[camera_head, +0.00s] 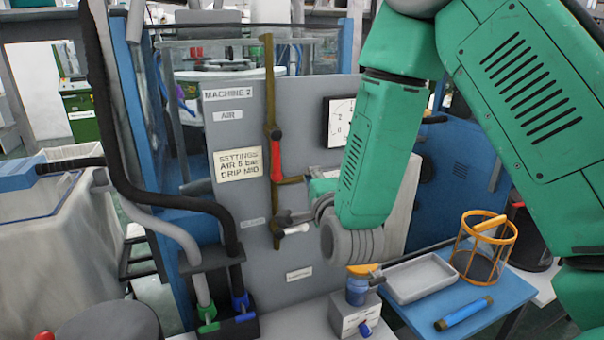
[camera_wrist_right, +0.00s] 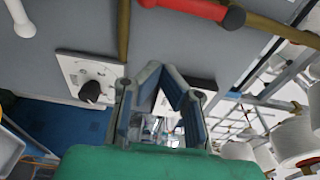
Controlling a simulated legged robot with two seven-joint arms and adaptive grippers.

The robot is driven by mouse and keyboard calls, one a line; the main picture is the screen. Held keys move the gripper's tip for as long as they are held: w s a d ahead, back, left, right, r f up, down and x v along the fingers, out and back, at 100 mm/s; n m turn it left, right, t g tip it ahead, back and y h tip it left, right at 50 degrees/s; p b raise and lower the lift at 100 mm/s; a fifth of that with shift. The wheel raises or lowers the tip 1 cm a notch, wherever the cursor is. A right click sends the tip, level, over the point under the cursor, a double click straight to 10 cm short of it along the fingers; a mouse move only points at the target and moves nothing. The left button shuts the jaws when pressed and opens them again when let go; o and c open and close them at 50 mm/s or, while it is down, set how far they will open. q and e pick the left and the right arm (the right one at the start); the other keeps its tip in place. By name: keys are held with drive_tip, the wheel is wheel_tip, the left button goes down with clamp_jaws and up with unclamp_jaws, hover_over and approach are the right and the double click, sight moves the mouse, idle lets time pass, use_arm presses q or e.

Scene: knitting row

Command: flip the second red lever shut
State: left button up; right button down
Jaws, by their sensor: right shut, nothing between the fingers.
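A red lever (camera_head: 277,160) is on the vertical brass pipe (camera_head: 269,80) on the grey panel marked MACHINE 2. It hangs down nearly along the pipe, just above a short side branch. In the right wrist view the lever (camera_wrist_right: 205,10) shows at the top, its rounded end towards the right. A white-handled lever (camera_head: 295,230) sits lower on the same pipe and points right. No other red lever is clear. My right gripper (camera_wrist_right: 160,75) is shut and empty, in front of the panel and apart from the red lever. In the head view my forearm mostly hides it. My left gripper is out of view.
A gauge (camera_head: 341,122) is on the panel. A plate with a black knob (camera_wrist_right: 90,92) is left of the fingers. A blue table (camera_head: 490,318) at the lower right bears a grey tray (camera_head: 418,277) and an orange wire basket (camera_head: 482,250). Dark hoses (camera_head: 112,150) run left of the panel.

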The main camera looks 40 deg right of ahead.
sight(276, 157)
drive_tip(key=p+x, duration=0.2)
drive_tip(key=x, duration=0.5)
drive_tip(key=shift+w+d+r, duration=0.1)
drive_tip(key=shift+w+d, duration=0.1)
drive_tip(key=shift+w, duration=0.05)
drive_tip(key=a, duration=0.1)
drive_tip(key=a+p, duration=0.1)
drive_tip(key=shift+w+a, duration=0.35)
drive_tip(key=shift+a, duration=0.85)
drive_tip(key=shift+d, duration=0.2)
